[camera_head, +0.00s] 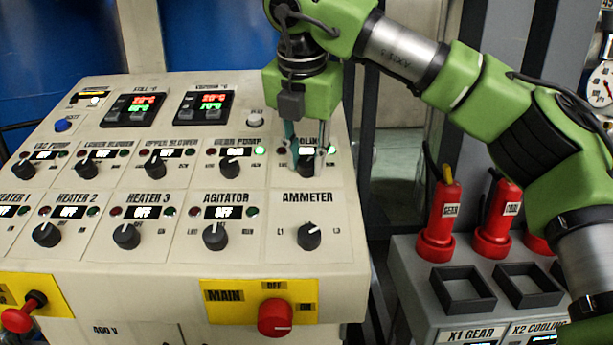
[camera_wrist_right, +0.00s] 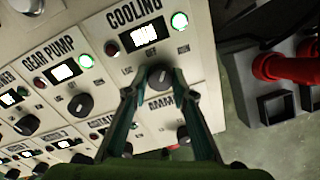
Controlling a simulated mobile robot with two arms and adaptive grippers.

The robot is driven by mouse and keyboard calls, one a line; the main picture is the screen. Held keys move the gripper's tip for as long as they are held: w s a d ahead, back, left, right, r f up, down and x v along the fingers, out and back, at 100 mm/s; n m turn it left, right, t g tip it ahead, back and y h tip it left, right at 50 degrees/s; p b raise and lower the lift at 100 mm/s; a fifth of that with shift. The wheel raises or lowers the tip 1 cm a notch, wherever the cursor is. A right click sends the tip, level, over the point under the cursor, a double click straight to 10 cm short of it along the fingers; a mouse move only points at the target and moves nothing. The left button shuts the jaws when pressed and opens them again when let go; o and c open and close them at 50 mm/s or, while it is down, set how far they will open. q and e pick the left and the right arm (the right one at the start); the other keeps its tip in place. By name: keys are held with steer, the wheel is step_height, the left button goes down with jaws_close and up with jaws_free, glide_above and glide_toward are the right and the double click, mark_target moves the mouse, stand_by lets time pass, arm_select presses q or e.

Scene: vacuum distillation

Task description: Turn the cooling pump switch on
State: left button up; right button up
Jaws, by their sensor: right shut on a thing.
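The cooling pump switch is a black rotary knob (camera_wrist_right: 160,78) under the COOLING label, below a small lit white display (camera_wrist_right: 144,34). A bright green lamp (camera_wrist_right: 179,20) glows to the right of the display, and a dim red lamp (camera_wrist_right: 111,48) sits to its left. My right gripper (camera_head: 307,162) points down at the panel and is shut on this knob; in the right wrist view its two fingertips (camera_wrist_right: 160,82) lie on either side of it. In the head view the gripper hides much of the COOLING section. My left gripper is not in view.
The sloped control panel (camera_head: 190,262) carries several other knobs close by, including the gear pump knob (camera_head: 229,166) and ammeter knob (camera_head: 309,236). A red main switch (camera_head: 275,317) is on the front. Red plugs (camera_head: 440,222) stand on a grey box at the right.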

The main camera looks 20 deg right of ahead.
steer(key=m+b, duration=0.2)
steer(key=m, duration=0.1)
steer(key=shift+f, duration=0.15)
steer(key=shift+m+b, duration=0.65)
steer(key=shift+m, duration=0.15)
steer(key=shift+r, duration=0.2)
steer(key=o, duration=1.1)
steer(key=v, duration=1.2)
steer(key=shift+w, duration=0.1)
